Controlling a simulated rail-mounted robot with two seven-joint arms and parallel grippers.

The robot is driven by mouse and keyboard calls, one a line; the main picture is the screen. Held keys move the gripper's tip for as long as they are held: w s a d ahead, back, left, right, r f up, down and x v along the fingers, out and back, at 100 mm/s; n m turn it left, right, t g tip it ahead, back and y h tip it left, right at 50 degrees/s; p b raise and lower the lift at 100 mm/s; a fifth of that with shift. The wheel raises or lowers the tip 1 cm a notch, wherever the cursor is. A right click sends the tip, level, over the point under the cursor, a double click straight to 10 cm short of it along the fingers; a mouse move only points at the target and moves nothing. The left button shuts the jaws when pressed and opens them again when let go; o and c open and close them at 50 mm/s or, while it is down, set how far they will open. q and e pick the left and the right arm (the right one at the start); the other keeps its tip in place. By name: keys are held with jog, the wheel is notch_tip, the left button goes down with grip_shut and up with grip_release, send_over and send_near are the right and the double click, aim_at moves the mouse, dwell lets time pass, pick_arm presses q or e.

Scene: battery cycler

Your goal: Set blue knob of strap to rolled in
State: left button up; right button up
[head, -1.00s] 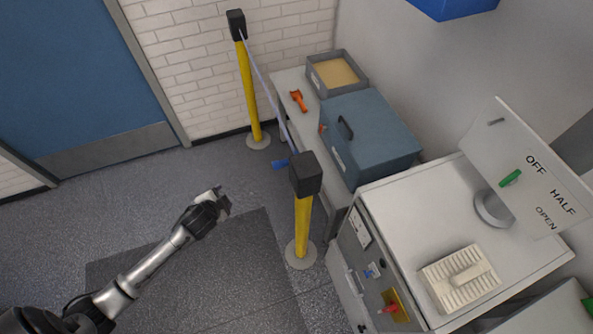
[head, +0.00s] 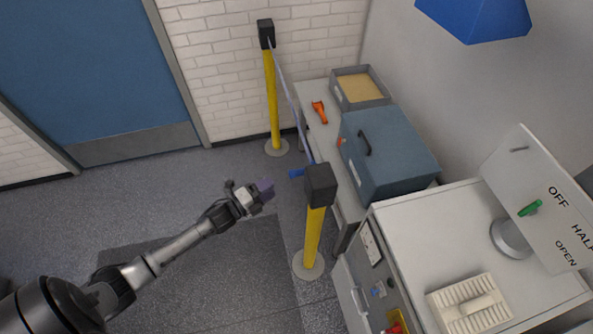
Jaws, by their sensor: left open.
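The blue knob (head: 297,173) sticks out to the left from the black head (head: 320,185) of the near yellow post (head: 313,236). The pale bluish strap (head: 287,88) is stretched from the black head (head: 266,34) of the far yellow post (head: 272,100) to the near one. My left gripper (head: 264,189) is open and empty, left of the knob and a little lower in the picture, with a gap between them. My right gripper is not in view.
A white cabinet (head: 425,225) with knobs on its front stands right of the near post. Behind it, a bench (head: 312,93) bears a blue-grey box (head: 395,150), a tray (head: 349,92) and an orange tool (head: 319,112). The floor (head: 180,185) on the left is clear.

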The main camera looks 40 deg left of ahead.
aim_at(297, 171)
pick_arm(q)
jog(key=x, duration=1.1)
jog(key=shift+w, duration=0.15)
grip_shut()
